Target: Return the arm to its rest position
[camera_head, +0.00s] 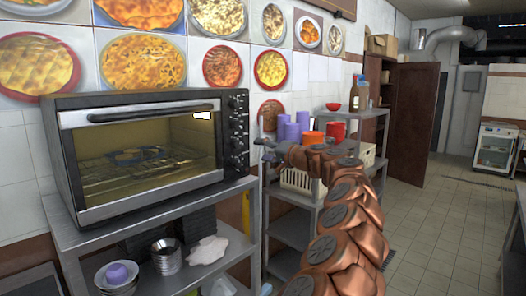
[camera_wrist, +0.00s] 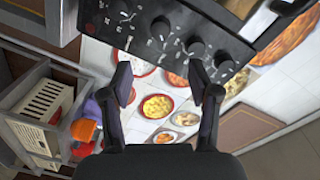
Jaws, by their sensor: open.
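My copper-coloured arm (camera_head: 345,220) rises from the bottom right of the head view and reaches forward, folded over at the top. My gripper (camera_head: 264,150) is at its far end, small and dark, just right of the toaster oven's knob panel (camera_head: 238,130). In the wrist view my gripper (camera_wrist: 160,78) has its two fingers spread apart with nothing between them. The oven's knob panel (camera_wrist: 165,40) lies just beyond the fingertips there. I cannot tell the exact gap between fingers and panel.
The toaster oven (camera_head: 90,210), door closed, stands on a metal shelf (camera_head: 150,228). A rack with purple cups (camera_head: 292,132), an orange cup (camera_head: 312,138), a red container (camera_head: 336,131) and a cream basket (camera_head: 298,182) stands behind my arm. Tiled floor (camera_head: 440,220) is clear at right.

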